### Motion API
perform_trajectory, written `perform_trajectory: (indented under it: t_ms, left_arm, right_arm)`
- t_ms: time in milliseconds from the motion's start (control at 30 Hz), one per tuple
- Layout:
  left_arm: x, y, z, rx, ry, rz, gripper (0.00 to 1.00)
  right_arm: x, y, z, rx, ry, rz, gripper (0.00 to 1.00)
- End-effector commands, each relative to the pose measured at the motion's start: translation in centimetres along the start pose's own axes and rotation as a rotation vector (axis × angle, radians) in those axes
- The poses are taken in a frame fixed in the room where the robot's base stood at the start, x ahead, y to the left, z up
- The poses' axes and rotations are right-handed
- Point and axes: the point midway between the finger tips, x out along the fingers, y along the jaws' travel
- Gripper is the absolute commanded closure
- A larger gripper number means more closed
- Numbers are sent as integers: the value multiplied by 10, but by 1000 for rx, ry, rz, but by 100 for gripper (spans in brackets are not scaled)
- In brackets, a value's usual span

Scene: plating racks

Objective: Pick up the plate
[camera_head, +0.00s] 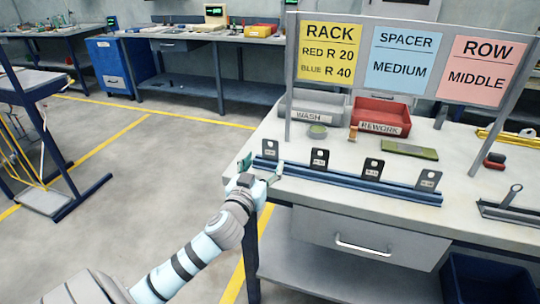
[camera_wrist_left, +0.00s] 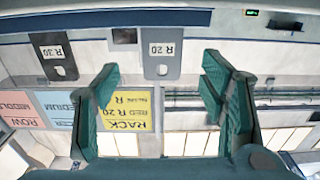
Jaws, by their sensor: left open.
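Several dark grey plates with a hole and a white label stand upright in a row along a blue rail (camera_head: 345,183) on the workbench. The leftmost plate (camera_head: 270,149) reads R 20 in the left wrist view (camera_wrist_left: 176,62), where the picture is upside down. A second plate (camera_head: 320,158) beside it reads R 30 there (camera_wrist_left: 58,66). My left gripper (camera_head: 260,168) is open at the rail's left end. In the wrist view its teal fingers (camera_wrist_left: 161,85) stand on either side of the R 20 plate, with gaps; contact does not show. My right gripper is not in view.
A sign board (camera_head: 405,58) reads red R 20, blue R 40, spacer medium, row middle. A grey wash bin (camera_head: 318,112) and a red rework bin (camera_head: 381,118) stand behind the rail. A green block (camera_head: 410,149) lies nearby. Floor left of the bench is open.

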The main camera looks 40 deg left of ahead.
Motion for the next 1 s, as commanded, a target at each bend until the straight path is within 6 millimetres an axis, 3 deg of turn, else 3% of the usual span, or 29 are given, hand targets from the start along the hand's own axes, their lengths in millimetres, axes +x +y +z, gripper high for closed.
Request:
perform_trajectory:
  t_ms: [400, 633, 1000]
  left_arm:
    - [68, -3, 4, -1, -1, 1, 35]
    - [72, -3, 4, 2, -2, 3, 35]
    - [71, -3, 3, 2, -1, 3, 92]
  right_arm:
    - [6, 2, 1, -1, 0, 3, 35]
    - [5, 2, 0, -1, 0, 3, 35]
    - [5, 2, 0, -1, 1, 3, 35]
